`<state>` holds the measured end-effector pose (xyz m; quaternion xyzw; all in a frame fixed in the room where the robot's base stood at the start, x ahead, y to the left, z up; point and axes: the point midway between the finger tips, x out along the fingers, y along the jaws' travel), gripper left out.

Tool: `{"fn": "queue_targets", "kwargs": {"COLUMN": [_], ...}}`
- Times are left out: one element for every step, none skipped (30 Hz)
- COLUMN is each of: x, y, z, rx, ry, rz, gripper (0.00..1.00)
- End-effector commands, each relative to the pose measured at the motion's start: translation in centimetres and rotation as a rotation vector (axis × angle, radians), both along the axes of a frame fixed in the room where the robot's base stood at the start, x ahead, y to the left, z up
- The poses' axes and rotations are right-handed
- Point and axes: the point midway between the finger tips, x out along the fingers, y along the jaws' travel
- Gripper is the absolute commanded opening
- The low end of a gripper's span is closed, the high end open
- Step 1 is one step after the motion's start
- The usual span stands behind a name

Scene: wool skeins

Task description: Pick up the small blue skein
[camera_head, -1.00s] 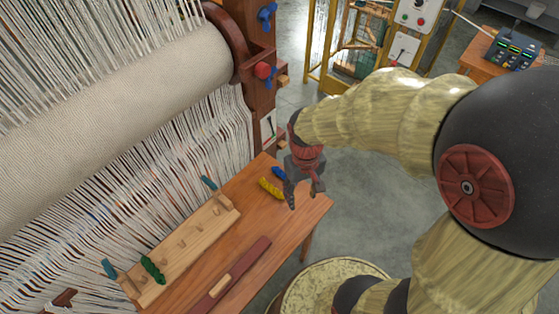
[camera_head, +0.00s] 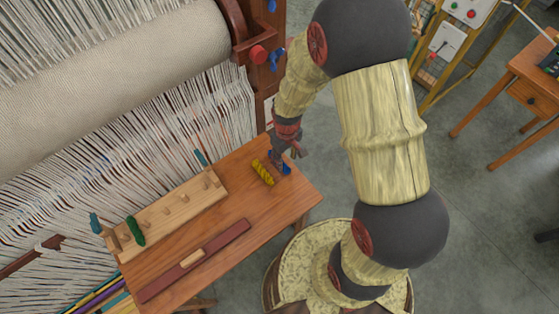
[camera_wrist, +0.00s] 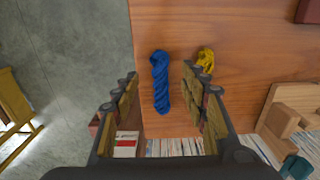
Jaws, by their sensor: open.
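The small blue skein (camera_wrist: 160,82) lies on the wooden table near its edge. In the wrist view it is fully seen, lengthwise between my two fingers, with a gap on both sides. In the head view my gripper (camera_head: 281,160) hangs over it, and only bits of the blue skein (camera_head: 287,169) show around the fingers. My gripper (camera_wrist: 159,75) is open and empty. I cannot tell how far the fingertips are above the table.
A yellow skein (camera_head: 263,173) lies close beside the blue one, near my right finger in the wrist view (camera_wrist: 206,60). A pegged wooden rack (camera_head: 170,212) holds a green skein (camera_head: 136,231). A dark red bar (camera_head: 195,261) lies in front. The loom (camera_head: 120,60) stands behind.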

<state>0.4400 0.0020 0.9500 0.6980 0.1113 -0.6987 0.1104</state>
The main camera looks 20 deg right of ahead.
Motion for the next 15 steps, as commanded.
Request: {"fn": "queue_targets", "kwargs": {"x": [0.0, 0.0, 0.0, 0.1, 0.1, 0.2, 0.2, 0.3, 0.2, 0.3, 0.3, 0.3, 0.3, 0.3, 0.3], "y": [0.0, 0.0, 0.0, 0.0, 0.0, -0.1, -0.1, -0.1, -0.1, -0.1, 0.0, 0.0, 0.0, 0.0, 0.0], "z": [-0.5, -0.8, -1.3, -1.7, -2.2, -2.8, -3.3, -3.7, -4.2, -4.6, -4.8, -5.1, -5.2, -5.3, -5.4], "rx": [-0.001, 0.0, 0.0, 0.0, 0.0, 0.0, 0.0, 0.0, 0.0, 0.001, 0.001, 0.001, 0.001, 0.002, 0.002], "ry": [0.002, 0.002, 0.002, 0.002, 0.003, 0.004, 0.003, 0.002, 0.002, 0.001, 0.0, -0.001, -0.001, -0.002, -0.002], "rz": [0.0, 0.0, 0.0, 0.0, 0.0, 0.0, -0.001, -0.001, 0.0, 0.0, 0.0, 0.0, 0.0, 0.0, 0.0], "gripper": [0.44, 0.44, 0.44, 0.44, 0.44, 0.44, 0.44, 0.44, 0.44, 0.44, 0.44, 0.44, 0.44, 0.44, 0.44]}}
